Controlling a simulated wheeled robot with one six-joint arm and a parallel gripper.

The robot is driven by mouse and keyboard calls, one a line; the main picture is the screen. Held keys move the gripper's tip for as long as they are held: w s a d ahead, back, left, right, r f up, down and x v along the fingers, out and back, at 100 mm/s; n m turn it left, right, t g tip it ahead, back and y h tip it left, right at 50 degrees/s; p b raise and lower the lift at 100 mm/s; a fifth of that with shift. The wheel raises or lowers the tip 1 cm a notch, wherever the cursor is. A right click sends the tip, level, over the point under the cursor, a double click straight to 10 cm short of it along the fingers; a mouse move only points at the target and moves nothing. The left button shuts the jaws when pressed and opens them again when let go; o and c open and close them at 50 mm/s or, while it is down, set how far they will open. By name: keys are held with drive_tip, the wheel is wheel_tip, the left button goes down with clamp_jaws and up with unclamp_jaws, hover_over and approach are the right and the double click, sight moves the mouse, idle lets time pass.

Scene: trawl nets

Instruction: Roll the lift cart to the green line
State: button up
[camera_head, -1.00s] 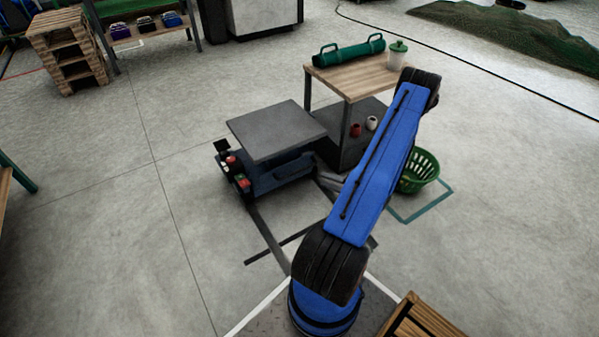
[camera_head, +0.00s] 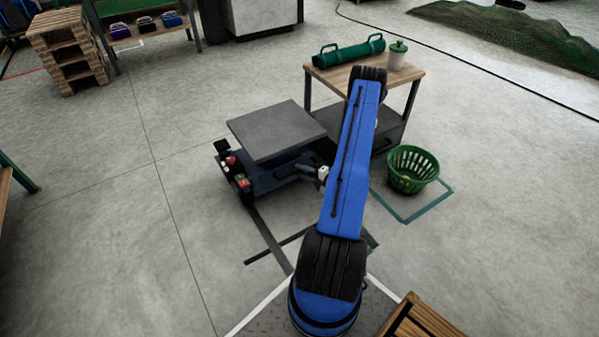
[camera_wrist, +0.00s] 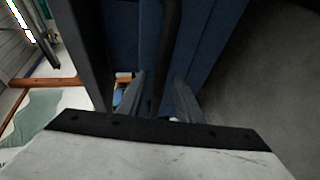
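The lift cart stands left of my blue arm in the head view, with a flat grey platform (camera_head: 275,130) over a dark blue base (camera_head: 265,180). Red and green controls (camera_head: 241,180) show at its left end. My gripper (camera_head: 318,172) is at the cart's right side, partly hidden by my arm. In the wrist view, the two fingers of my gripper (camera_wrist: 158,95) are apart, with a dark upright bar (camera_wrist: 168,50) between them and blue panels behind. Contact cannot be told. A green floor line (camera_head: 405,220) outlines a square around a basket; a small green mark (camera_head: 373,241) shows beside my arm.
A green basket (camera_head: 411,169) stands at right. A wooden-topped table (camera_head: 345,80) with a green roll (camera_head: 348,52) and a lidded jar (camera_head: 397,56) stands behind the cart. Dark floor strips (camera_head: 268,240) cross in front of the cart.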

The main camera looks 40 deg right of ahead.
drive_tip(key=shift+w+a+f, duration=0.1)
drive_tip(key=shift+w, duration=0.5)
